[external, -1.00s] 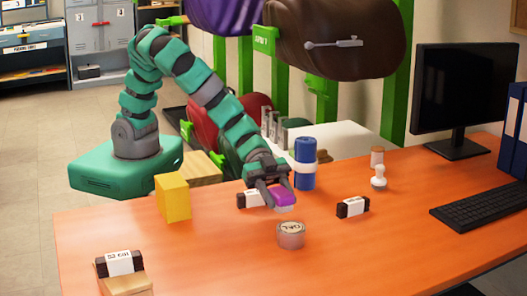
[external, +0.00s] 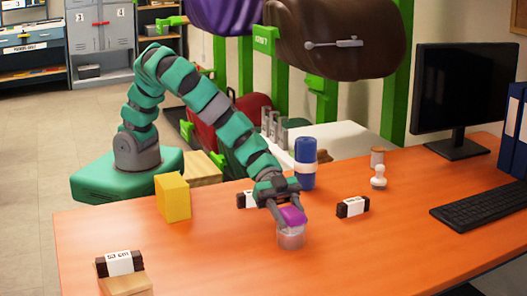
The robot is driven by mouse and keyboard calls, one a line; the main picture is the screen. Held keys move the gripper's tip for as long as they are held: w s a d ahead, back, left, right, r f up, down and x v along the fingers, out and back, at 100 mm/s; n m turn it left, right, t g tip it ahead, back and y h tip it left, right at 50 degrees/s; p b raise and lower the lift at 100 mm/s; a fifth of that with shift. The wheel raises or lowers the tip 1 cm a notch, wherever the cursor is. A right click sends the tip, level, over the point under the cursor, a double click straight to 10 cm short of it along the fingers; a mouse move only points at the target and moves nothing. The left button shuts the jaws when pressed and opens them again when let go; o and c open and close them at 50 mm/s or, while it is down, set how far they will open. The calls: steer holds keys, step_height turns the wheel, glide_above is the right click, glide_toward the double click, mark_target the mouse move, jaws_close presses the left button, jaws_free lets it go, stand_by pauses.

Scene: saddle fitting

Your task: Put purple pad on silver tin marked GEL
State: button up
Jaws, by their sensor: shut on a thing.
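The purple pad (external: 292,215) is between the fingers of my gripper (external: 290,217), which is shut on it. The pad has a pale underside. The silver tin (external: 291,240) stands on the orange table, directly below the pad in the picture. The pad and my gripper cover the tin's top, so its GEL marking is hidden. I cannot tell whether the pad touches the tin or hangs just above it.
A yellow block (external: 173,198) stands to the left. A blue roll (external: 305,163) stands behind my gripper. A dark block with a white label (external: 352,207) lies to the right, and a white stamp (external: 378,177) stands farther back.

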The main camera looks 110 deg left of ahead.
steer(key=o, duration=1)
steer(key=shift+c, duration=0.2)
steer(key=shift+r, duration=0.1)
steer(key=p+v, duration=0.2)
steer(key=v, duration=1)
steer(key=shift+p, duration=0.3)
